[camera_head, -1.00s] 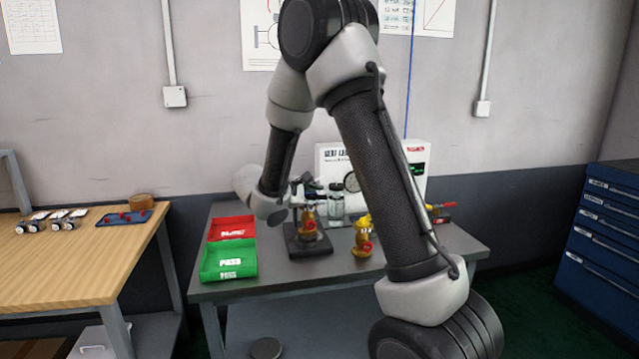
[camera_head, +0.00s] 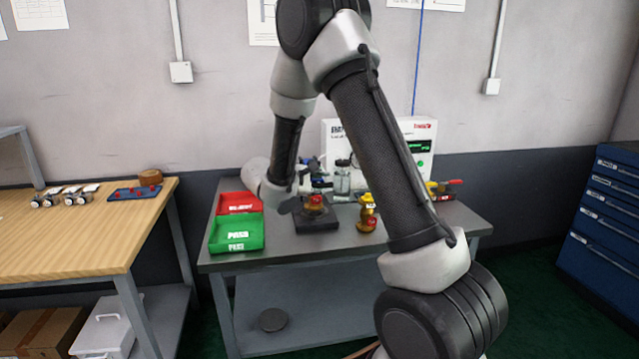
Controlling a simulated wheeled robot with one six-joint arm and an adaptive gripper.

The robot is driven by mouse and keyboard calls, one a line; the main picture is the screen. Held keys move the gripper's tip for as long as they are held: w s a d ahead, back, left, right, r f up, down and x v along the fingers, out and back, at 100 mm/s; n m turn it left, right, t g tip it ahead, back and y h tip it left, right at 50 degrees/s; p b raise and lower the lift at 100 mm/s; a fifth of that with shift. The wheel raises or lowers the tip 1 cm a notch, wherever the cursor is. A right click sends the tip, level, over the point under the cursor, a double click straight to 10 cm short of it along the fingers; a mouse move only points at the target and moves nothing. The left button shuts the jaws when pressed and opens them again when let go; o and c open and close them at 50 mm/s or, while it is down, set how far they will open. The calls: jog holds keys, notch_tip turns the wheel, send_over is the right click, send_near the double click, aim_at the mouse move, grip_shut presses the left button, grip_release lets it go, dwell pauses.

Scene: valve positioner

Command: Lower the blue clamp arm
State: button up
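A dark fixture base (camera_head: 318,222) stands on the grey workbench, with a brass and red part (camera_head: 315,204) on it. My gripper (camera_head: 292,205) is a small dark shape at the left side of the fixture, at about the height of the brass part. My wrist partly hides it, and its fingers are too small to tell apart. I cannot tell whether it touches anything.
A red tray (camera_head: 240,202) and a green PASS tray (camera_head: 236,235) lie left of the fixture. A glass jar (camera_head: 342,183) stands behind it, and a brass valve (camera_head: 367,212) stands to its right. A white instrument panel (camera_head: 415,130) is at the back. The bench front (camera_head: 345,245) is clear.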

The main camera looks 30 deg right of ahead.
jog(key=shift+o, duration=1)
jog(key=shift+s+d+f, duration=0.1)
jog(key=shift+f, duration=0.85)
jog(key=shift+c, duration=0.2)
jog(key=shift+r, duration=0.1)
jog(key=shift+c, duration=0.2)
jog(key=v, duration=1.2)
jog(key=shift+r, duration=0.35)
jog(key=shift+c, duration=0.3)
